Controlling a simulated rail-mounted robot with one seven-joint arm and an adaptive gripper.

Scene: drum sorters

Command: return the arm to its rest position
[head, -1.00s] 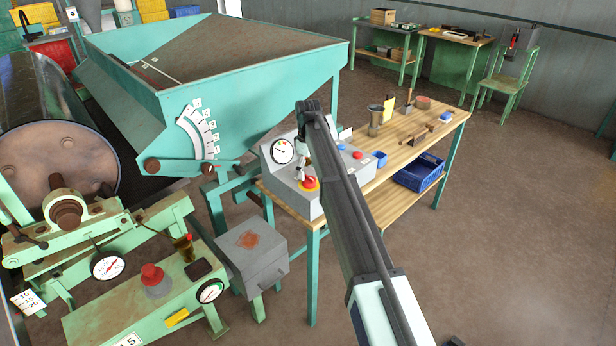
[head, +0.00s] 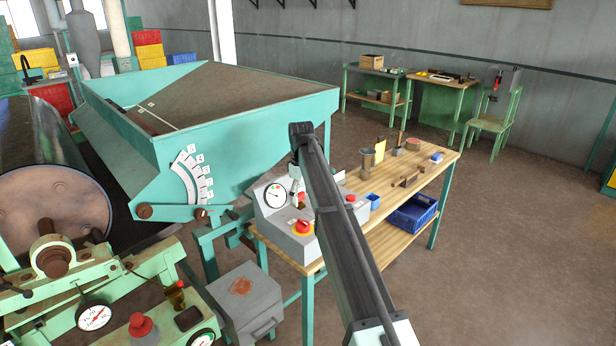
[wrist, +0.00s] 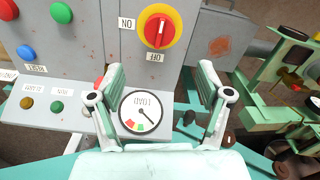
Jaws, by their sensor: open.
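My arm (head: 345,240) reaches over the workbench in the head view. My gripper (wrist: 162,78) is open and empty in the wrist view, its two pale fingers wide apart. It points at the grey control box (head: 278,228), in front of the box's round load gauge (wrist: 141,112). A red rotary switch on a yellow disc (wrist: 160,30) lies beyond the fingertips; it also shows in the head view (head: 303,227). In the head view the gripper is mostly hidden behind my arm, with only some white parts showing by the box.
The wooden workbench (head: 425,172) carries small tools and a tin, with a blue crate (head: 412,214) on its lower shelf. A large green hopper (head: 235,140) stands behind at the left. A green machine with gauges (head: 130,290) is at the lower left. Floor at the right is clear.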

